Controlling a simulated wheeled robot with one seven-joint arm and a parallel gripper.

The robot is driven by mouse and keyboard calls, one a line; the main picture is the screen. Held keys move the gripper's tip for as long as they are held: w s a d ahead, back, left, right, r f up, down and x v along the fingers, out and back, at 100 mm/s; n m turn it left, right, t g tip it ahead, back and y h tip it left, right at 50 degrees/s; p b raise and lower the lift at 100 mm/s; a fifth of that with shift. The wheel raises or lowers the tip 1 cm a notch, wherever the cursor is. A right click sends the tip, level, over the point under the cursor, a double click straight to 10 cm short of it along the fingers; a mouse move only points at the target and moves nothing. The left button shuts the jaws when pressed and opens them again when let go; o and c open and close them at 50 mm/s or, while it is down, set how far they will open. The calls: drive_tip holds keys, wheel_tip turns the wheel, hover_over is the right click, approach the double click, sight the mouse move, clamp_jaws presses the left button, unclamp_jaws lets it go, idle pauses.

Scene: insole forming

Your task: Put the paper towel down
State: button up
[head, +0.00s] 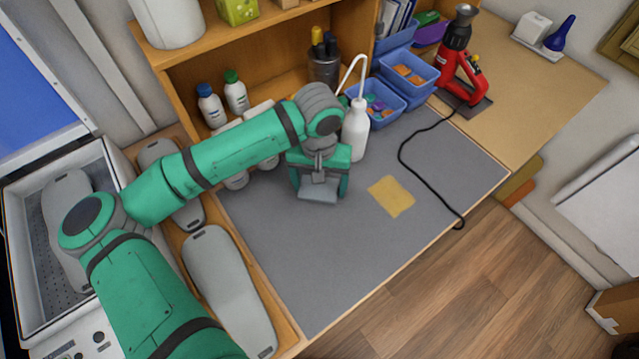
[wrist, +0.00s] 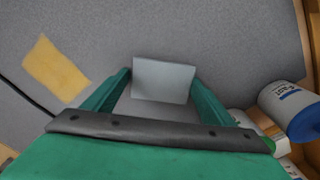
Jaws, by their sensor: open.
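The paper towel (head: 318,194) is a small pale grey-blue folded sheet over the grey mat (head: 290,260), below my gripper (head: 320,186). In the wrist view the paper towel (wrist: 164,82) lies between the tips of my gripper (wrist: 161,77). The fingers are spread and open, one on each side of it. The towel looks flat, near or on the mat; I cannot tell whether a finger touches its edges.
A yellow sheet (head: 391,196) lies on the mat to the right. A white wash bottle (head: 355,131) stands close behind my gripper. Blue bins (head: 407,72) and a red tool (head: 463,65) with a black cable are farther back. The front mat is clear.

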sight(319, 189)
drive_tip(key=shift+a+f, duration=0.15)
drive_tip(key=shift+f, duration=0.3)
drive_tip(key=shift+r, duration=0.5)
wheel_tip(319, 189, up, 12)
